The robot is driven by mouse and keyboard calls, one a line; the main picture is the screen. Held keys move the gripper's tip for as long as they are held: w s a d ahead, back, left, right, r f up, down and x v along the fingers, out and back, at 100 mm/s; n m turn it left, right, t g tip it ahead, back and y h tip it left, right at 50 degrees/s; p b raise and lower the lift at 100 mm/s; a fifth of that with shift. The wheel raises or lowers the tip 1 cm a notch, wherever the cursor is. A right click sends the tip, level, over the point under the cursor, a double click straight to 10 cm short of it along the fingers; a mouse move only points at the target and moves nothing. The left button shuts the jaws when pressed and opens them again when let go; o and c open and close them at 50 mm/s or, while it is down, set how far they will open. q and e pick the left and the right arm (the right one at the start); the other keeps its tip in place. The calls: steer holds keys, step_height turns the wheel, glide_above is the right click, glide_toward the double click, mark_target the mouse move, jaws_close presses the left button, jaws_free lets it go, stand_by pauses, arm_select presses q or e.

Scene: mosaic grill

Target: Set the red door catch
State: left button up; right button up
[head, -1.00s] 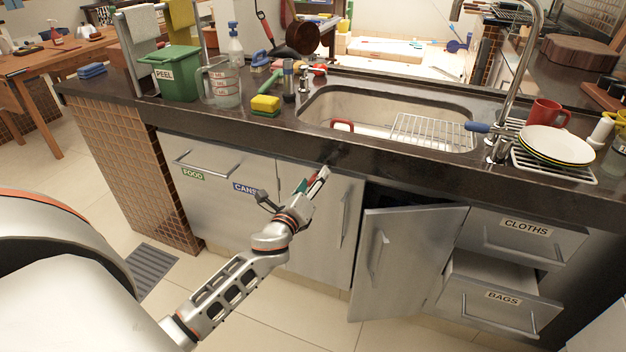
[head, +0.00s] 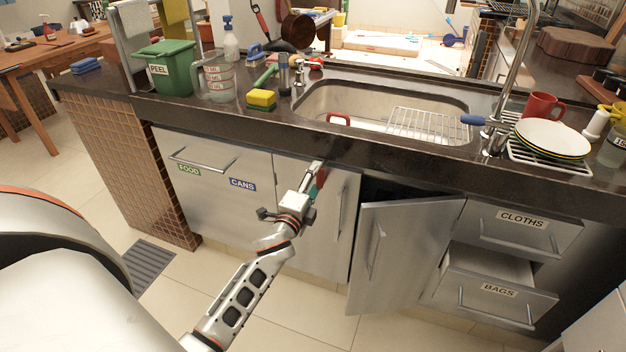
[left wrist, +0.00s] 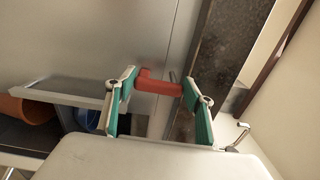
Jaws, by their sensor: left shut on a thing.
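The red door catch (left wrist: 158,83) is a small red bent piece at the top of a grey cabinet door, just below the dark counter edge. In the left wrist view it sits between the green-padded fingers of my left gripper (left wrist: 160,101), which are shut on it. In the head view my left gripper (head: 316,178) reaches up to the top of the door (head: 300,225) under the sink, and the arm and fingers mostly hide the catch. My right gripper is not in view.
The cabinet door to the right (head: 400,255) stands ajar with a dark gap above it. The drawer marked BAGS (head: 495,285) is pulled out. The counter edge (head: 400,165) overhangs just above my left gripper.

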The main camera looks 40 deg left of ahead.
arm_select(q)
steer(key=shift+n, duration=0.3)
steer(key=o, duration=1.1)
steer(key=shift+d, duration=0.1)
steer(key=v, duration=1.2)
